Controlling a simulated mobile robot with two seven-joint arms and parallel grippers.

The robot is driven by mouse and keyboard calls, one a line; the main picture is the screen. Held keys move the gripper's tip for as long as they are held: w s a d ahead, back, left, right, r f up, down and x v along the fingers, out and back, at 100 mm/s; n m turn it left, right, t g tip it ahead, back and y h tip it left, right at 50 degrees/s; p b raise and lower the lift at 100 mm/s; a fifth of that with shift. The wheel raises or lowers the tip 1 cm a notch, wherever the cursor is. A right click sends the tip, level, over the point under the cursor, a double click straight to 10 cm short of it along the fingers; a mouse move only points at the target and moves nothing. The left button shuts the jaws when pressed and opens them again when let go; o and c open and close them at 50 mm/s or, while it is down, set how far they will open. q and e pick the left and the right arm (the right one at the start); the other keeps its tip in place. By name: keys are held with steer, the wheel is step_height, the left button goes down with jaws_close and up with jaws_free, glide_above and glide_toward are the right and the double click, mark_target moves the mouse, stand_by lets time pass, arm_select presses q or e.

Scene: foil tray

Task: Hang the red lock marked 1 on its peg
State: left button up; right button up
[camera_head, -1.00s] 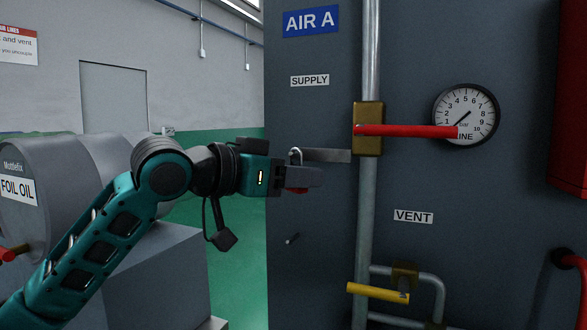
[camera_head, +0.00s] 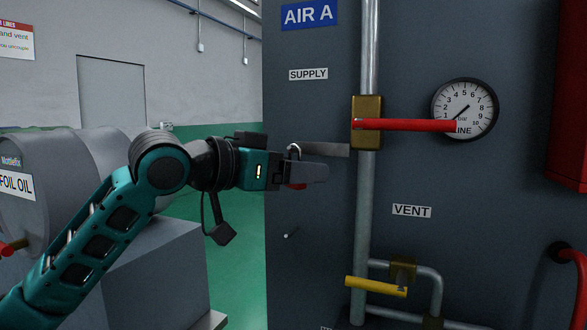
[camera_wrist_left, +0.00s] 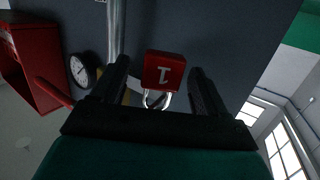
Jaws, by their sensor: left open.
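The red lock marked 1 (camera_wrist_left: 164,72) shows upside down in the left wrist view, between the two fingers. In the head view its metal shackle (camera_head: 294,151) stands above my left gripper (camera_head: 308,173), and a little red (camera_head: 297,187) shows below. My left gripper also shows in the wrist view (camera_wrist_left: 160,85); it is open, with a finger on each side of the lock. The shackle is at the left end of a flat grey bar (camera_head: 328,149); I cannot tell whether it passes through it. A small pale peg (camera_head: 291,235) sticks out of the dark panel below.
A red valve handle (camera_head: 405,125) on a brass body (camera_head: 367,122) and a vertical pipe (camera_head: 366,210) stand to the right. A yellow handle (camera_head: 376,286) is lower, and a gauge (camera_head: 464,110) is farther right. The panel around the peg is clear.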

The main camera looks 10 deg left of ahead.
arm_select(q)
steer(key=b+v, duration=0.1)
steer(key=v, duration=1.2)
steer(key=w+f+n+t+y, duration=0.1)
steer(key=w+f, duration=0.3)
steer(key=f, duration=0.3)
steer(key=w+f+n, duration=0.2)
steer(key=w+f, duration=0.1)
steer(key=f, duration=0.4)
step_height(320, 180, down, 17)
steer(key=n+y+p, duration=0.1)
steer(key=n+y, duration=0.1)
steer(key=y, duration=0.1)
steer(key=s+f+g+y, duration=0.1)
steer(key=s+f+y, duration=0.1)
steer(key=s+f, duration=0.8)
steer(key=s+d+f+g+y, duration=0.1)
steer(key=s+f+y, duration=0.1)
steer(key=s+f, duration=0.8)
step_height(320, 180, down, 5)
steer(key=shift+s+f+n+y+p, duration=0.1)
steer(key=shift+s+n+y+p, duration=0.2)
steer(key=shift+p, duration=0.1)
steer(key=shift+d, duration=0.15)
